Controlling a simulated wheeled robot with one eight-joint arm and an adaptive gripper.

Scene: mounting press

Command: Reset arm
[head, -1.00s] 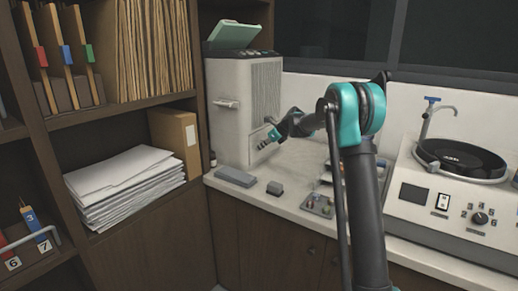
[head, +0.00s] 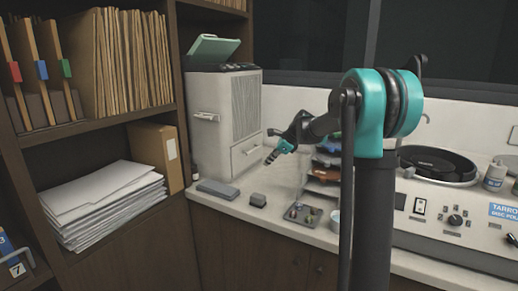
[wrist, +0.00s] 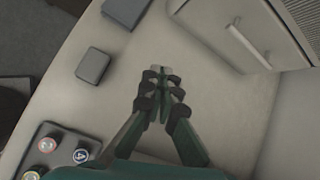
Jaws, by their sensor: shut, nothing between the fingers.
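My gripper (head: 272,157) is in front of the mounting press (head: 224,120), a tall pale cabinet with a green lid panel raised on top, above the counter (head: 240,184). In the wrist view my gripper (wrist: 161,82) is shut and empty, its fingertips together over bare counter. The handled drawer front (wrist: 240,42) of the press is ahead of it. A grey block (wrist: 93,66) and part of a second grey piece lie to the left of the fingers. My arm stands upright in the right half of the head view and hides part of the counter.
A small tray (head: 303,215) with round pieces sits near the counter's front edge. Stacked trays (head: 324,172) stand behind it, partly hidden. A polishing machine (head: 437,205) is on the right. Shelves with folders and a paper stack (head: 105,203) are on the left.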

